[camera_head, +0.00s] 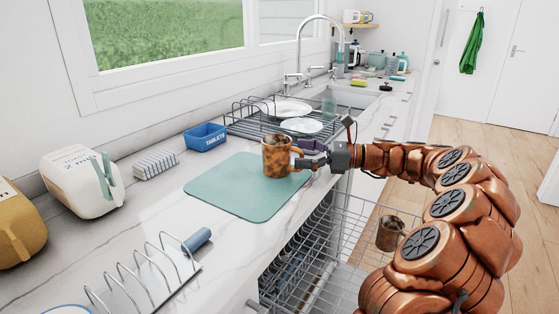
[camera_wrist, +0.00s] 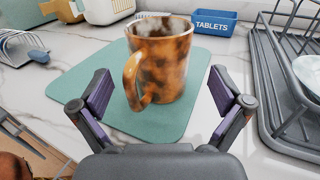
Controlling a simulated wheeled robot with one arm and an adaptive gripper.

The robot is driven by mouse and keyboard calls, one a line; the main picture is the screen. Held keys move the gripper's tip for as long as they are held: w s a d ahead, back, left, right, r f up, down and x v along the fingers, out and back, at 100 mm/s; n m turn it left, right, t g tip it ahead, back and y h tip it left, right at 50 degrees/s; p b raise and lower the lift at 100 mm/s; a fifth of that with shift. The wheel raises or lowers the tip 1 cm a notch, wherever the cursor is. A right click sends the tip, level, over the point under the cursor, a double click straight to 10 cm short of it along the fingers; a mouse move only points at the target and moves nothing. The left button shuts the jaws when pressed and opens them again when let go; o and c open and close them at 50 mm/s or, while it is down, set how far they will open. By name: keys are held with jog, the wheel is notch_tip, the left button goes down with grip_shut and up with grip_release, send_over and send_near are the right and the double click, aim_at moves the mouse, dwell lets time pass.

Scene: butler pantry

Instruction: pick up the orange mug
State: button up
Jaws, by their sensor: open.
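The orange mug (camera_head: 276,157), mottled orange and brown, stands upright on a teal mat (camera_head: 226,193) on the counter. In the wrist view the mug (camera_wrist: 165,62) is just ahead, with its handle toward me on the left side. My gripper (camera_head: 308,160) is at the mug's right side in the head view. In the wrist view my gripper (camera_wrist: 165,98) is open, its two purple-padded fingers apart on either side of the mug's near part. I see no finger closed on the mug. A similar brown mug (camera_head: 390,232) is in the open dishwasher rack.
A dish rack (camera_head: 240,125) with plates stands behind the mat, and a blue TABLETS box (camera_head: 205,137) is at its left. The pulled-out dishwasher rack (camera_head: 340,250) lies below the counter edge. A wire toast rack (camera_head: 150,275) is at front left.

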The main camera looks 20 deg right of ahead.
aim_at(284, 154)
jog(key=x, duration=0.4)
jog(key=shift+f, duration=0.15)
jog(key=c, duration=1.4)
